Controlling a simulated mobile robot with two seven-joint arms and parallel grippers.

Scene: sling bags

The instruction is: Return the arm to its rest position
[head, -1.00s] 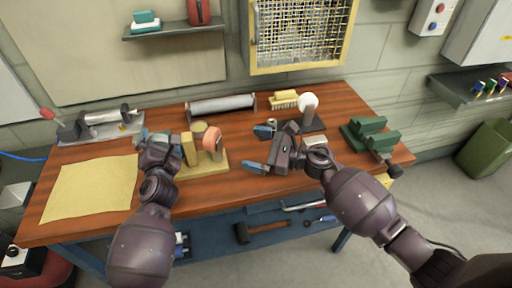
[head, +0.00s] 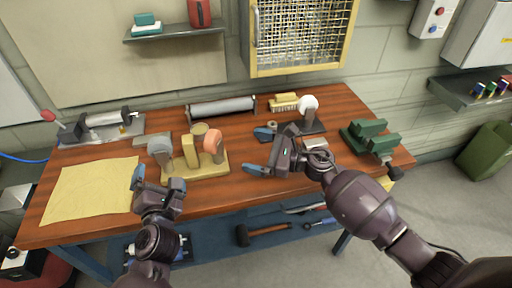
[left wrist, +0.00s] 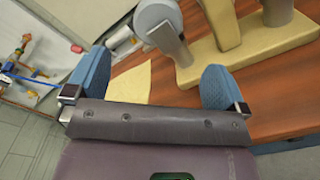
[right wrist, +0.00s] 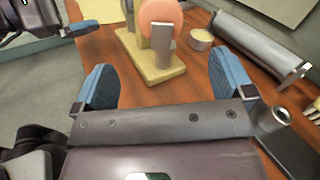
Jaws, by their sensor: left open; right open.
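My left gripper (head: 156,180) is open and empty at the front left of the workbench, beside the yellow cloth and in front of the wooden stand (head: 200,167). Its blue fingers (left wrist: 148,82) are apart with nothing between them in the left wrist view. My right gripper (head: 262,151) is open and empty above the bench, to the right of the stand. The stand holds a grey-headed tool (head: 160,147), an upright wooden block (head: 190,150) and an orange-pink round-headed tool (head: 213,143). The stand also shows in the right wrist view (right wrist: 150,70).
A yellow cloth (head: 85,190) lies at the bench's left. A grey roller (head: 222,106), a brush (head: 285,101), a white-ball stand (head: 308,105) and a green vise (head: 370,137) stand at the back and right. A small round tin (right wrist: 201,40) sits behind the wooden stand.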

